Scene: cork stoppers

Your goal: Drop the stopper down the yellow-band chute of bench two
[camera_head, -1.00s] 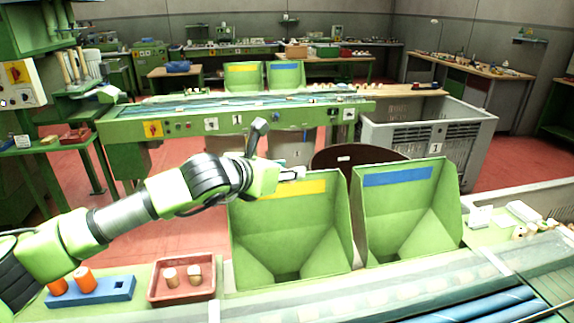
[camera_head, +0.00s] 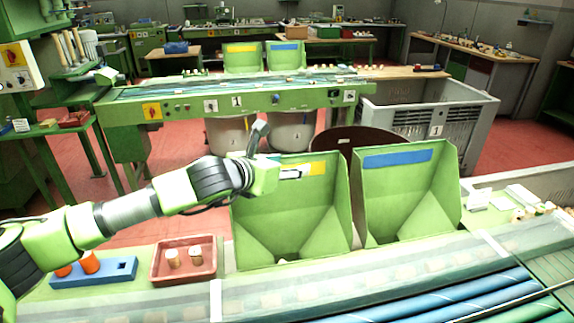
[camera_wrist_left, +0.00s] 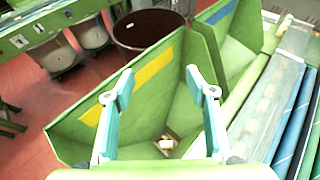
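The yellow-band chute (camera_head: 250,215) is a green flared hopper on the near bench. Its yellow band (camera_head: 316,169) is partly hidden by my left gripper (camera_head: 291,174). In the left wrist view, my left gripper (camera_wrist_left: 160,88) has its two fingers wide apart over the yellow-band chute (camera_wrist_left: 88,130), with nothing between the tips. A small pale and brown patch (camera_wrist_left: 166,144), perhaps a stopper, shows deep at the chute's bottom opening. Two cork stoppers (camera_head: 173,259) stand in a red tray (camera_head: 157,276) left of the chute. My right gripper is out of view.
A blue-band chute (camera_head: 408,195) stands close on the right. A blue block (camera_head: 72,279) with orange pieces lies left of the tray. A conveyor with blue rollers (camera_head: 460,300) runs along the front. A far bench marked 1 (camera_head: 225,101) has similar chutes.

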